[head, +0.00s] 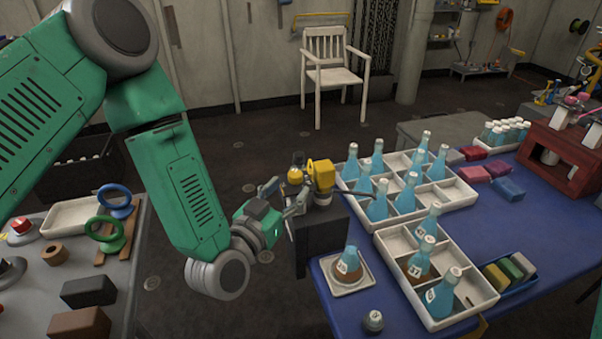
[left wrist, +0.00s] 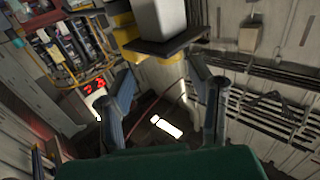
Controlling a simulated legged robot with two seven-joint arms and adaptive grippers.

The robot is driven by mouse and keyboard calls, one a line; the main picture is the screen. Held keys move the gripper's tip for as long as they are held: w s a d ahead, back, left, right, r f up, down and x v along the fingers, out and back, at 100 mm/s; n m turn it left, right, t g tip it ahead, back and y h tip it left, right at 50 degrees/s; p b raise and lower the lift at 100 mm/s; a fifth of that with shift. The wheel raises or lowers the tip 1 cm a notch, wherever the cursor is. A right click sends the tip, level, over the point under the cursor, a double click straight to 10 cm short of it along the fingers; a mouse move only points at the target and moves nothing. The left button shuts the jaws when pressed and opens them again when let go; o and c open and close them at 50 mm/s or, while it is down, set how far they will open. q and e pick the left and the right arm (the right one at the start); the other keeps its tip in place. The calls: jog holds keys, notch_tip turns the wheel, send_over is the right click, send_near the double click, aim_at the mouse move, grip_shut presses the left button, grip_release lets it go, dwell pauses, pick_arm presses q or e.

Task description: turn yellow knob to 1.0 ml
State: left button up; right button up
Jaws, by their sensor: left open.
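A yellow dispenser (head: 321,175) stands on a dark block at the near left end of the blue table. A round yellow knob (head: 296,176) with a dark top shows at its left side. My left gripper (head: 284,194) is open just left of the knob, its fingers pointing toward it; I cannot tell whether they touch it. In the left wrist view the two fingers (left wrist: 165,82) are spread apart, with nothing held between them. Yellow parts (left wrist: 130,38) and a pale block show above and beyond them. The knob's setting is not readable. My right gripper is out of view.
White trays (head: 395,240) hold several blue bottles on the blue table. A flask (head: 348,262) sits on a small square tray (head: 350,287) near the dispenser. A grey bench (head: 60,240) stands at left.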

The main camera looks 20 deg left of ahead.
aim_at(290, 180)
pick_arm(q)
jog(key=w, duration=0.2)
jog(key=w+a, duration=0.1)
jog(key=w, duration=0.2)
jog(key=shift+w+f, duration=0.15)
jog(key=shift+w+d, duration=0.1)
jog(key=shift+d, duration=0.75)
jog(key=c, duration=1)
jog(key=shift+a, duration=0.5)
grip_shut()
